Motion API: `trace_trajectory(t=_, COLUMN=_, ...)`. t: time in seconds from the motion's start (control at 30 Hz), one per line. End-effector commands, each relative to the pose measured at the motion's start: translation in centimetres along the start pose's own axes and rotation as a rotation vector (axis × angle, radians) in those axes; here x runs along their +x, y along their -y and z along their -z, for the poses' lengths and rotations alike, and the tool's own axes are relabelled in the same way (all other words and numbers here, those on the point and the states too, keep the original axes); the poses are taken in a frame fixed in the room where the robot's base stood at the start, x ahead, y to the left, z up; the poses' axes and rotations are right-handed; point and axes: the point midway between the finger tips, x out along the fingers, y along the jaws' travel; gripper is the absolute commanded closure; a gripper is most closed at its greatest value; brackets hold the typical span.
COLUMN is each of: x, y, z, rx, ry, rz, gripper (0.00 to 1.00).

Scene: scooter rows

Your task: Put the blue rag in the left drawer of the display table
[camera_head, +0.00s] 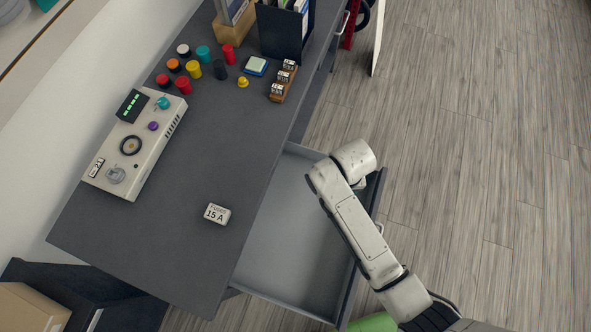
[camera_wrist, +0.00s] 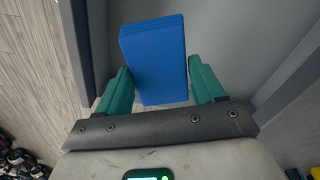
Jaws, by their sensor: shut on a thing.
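The blue rag (camera_wrist: 153,48) is a folded, flat block in the wrist view. My gripper (camera_wrist: 162,82) has teal fingers on either side of it and is shut on it. The display table (camera_head: 150,235) is dark grey in the head view. Its drawer (camera_head: 285,245) is pulled open and its visible light grey floor is bare. In the head view my arm hangs over the drawer's right side, hiding the rag and most of my gripper. In the wrist view the rag is over the drawer's grey interior (camera_wrist: 235,40); its height above the floor is unclear.
The table top holds a control box (camera_head: 135,145), a fuse box (camera_head: 217,213), several coloured caps (camera_head: 193,69), number blocks (camera_head: 284,80) and a dark file holder (camera_head: 283,32). A cardboard box (camera_head: 30,308) is at lower left. Wood floor (camera_head: 480,130) is clear to the right.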

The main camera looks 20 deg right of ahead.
Motion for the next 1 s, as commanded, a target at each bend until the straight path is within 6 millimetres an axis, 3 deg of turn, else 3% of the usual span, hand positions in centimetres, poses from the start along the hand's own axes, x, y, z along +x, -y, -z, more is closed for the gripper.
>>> trace_trajectory(t=0.03, x=1.4, y=-0.3, z=-2.1, rx=0.053, ry=0.001, rz=-0.002, gripper=0.61)
trace_trajectory(t=0.2, x=0.9, y=-0.4, z=-6.9, rx=0.239, ry=0.003, rz=0.007, gripper=0.61)
trace_trajectory(t=0.33, x=-0.5, y=-0.3, z=-9.1, rx=0.338, ry=0.007, rz=0.017, gripper=0.61)
trace_trajectory(t=0.5, x=-1.4, y=-0.3, z=-10.3, rx=0.392, ry=0.012, rz=0.021, gripper=0.61)
trace_trajectory(t=0.67, x=-1.2, y=-0.2, z=-9.7, rx=0.396, ry=0.012, rz=0.021, gripper=0.61)
trace_trajectory(t=1.0, x=1.9, y=0.2, z=-2.6, rx=0.395, ry=0.011, rz=0.022, gripper=0.61)
